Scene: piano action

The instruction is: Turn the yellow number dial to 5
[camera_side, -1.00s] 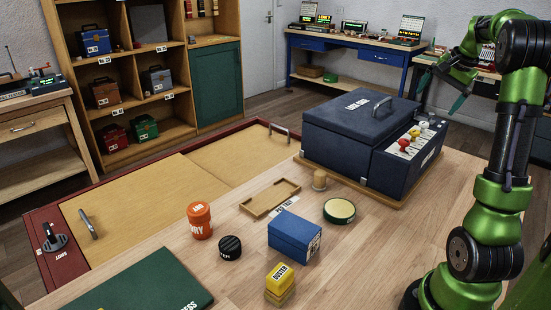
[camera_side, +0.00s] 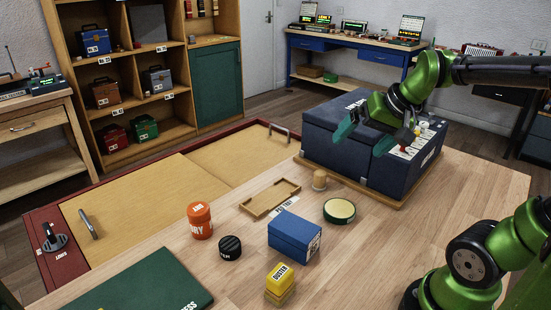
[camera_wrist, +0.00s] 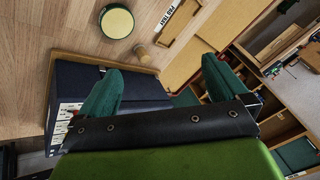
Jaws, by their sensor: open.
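The panel's edge also shows at the left in the wrist view (camera_wrist: 66,115). My gripper (camera_side: 362,144) has its teal fingers apart and nothing between them. It hangs over the case, left of the panel in the side view. The fingers show wide apart in the wrist view (camera_wrist: 164,68).
On the table are a blue box (camera_side: 294,237), a yellow duster block (camera_side: 280,284), an orange jar (camera_side: 199,220), a black round tin (camera_side: 230,247), a green-rimmed round pad (camera_side: 339,211), a wooden peg (camera_side: 320,180) and a wooden tray (camera_side: 270,197).

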